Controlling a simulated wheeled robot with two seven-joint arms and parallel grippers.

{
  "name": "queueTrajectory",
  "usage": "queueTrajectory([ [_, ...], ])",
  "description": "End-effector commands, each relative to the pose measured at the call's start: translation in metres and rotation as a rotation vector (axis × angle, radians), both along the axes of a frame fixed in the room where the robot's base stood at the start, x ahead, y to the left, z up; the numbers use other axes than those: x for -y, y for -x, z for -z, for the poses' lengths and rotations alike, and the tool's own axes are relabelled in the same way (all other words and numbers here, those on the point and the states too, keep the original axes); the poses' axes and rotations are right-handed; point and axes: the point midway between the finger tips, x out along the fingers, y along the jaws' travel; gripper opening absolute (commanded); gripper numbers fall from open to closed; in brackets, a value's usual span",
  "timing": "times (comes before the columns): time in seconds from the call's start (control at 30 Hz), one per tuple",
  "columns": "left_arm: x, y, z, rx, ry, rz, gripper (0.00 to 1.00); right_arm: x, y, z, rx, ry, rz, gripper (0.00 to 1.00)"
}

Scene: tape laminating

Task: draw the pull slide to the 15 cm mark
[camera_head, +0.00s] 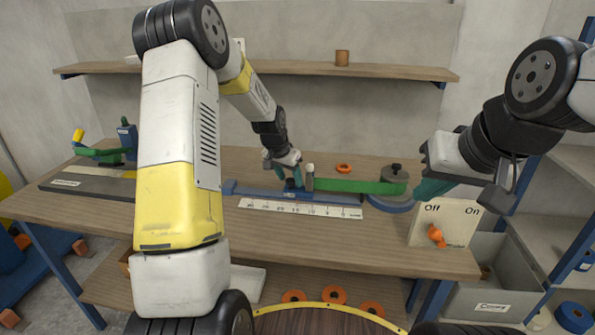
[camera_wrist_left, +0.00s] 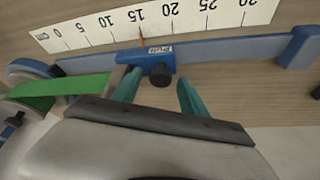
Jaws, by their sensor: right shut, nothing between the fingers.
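The blue pull slide (camera_wrist_left: 145,58) sits on a blue rail (camera_wrist_left: 230,48). Its red pointer (camera_wrist_left: 142,38) stands at about the 15 mark of the white scale (camera_wrist_left: 100,30). A black knob (camera_wrist_left: 160,76) sticks up from the slide. My left gripper (camera_wrist_left: 160,85) is open, with a teal finger on either side of the knob and visible gaps to it. The left gripper (camera_head: 292,182) also shows over the rail in the head view. Green tape (camera_head: 350,186) runs from the slide to the reel at the right. My right gripper (camera_head: 430,188) is shut and empty beside the reel.
The switch panel (camera_head: 450,222) marked Off and On has an orange lever (camera_head: 436,236) and stands at the bench's right end. An orange ring (camera_head: 343,168) lies behind the tape. A green-handled device (camera_head: 105,152) stands at the left. The bench front (camera_head: 330,245) is clear.

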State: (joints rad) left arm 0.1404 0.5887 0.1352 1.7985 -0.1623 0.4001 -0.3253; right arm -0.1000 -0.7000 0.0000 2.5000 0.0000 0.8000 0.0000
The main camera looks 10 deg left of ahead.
Motion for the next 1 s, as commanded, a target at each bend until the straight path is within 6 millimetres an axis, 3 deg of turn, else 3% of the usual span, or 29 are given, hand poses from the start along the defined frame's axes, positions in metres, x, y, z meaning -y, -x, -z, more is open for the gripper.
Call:
queueTrajectory([
  [0.23, -0.002, 0.003, -0.01, 0.001, 0.0, 0.0, 0.51, 0.0, 0.0, 0.0, 0.0, 0.0, 0.0, 0.0],
  [0.6, -0.011, 0.024, -0.064, 0.002, 0.0, 0.0, 0.51, 0.0, 0.0, 0.0, 0.0, 0.0, 0.0, 0.0],
  [1.0, -0.012, 0.028, -0.072, 0.0, 0.0, 0.0, 0.51, 0.0, 0.0, 0.0, 0.0, 0.0, 0.0, 0.0],
])
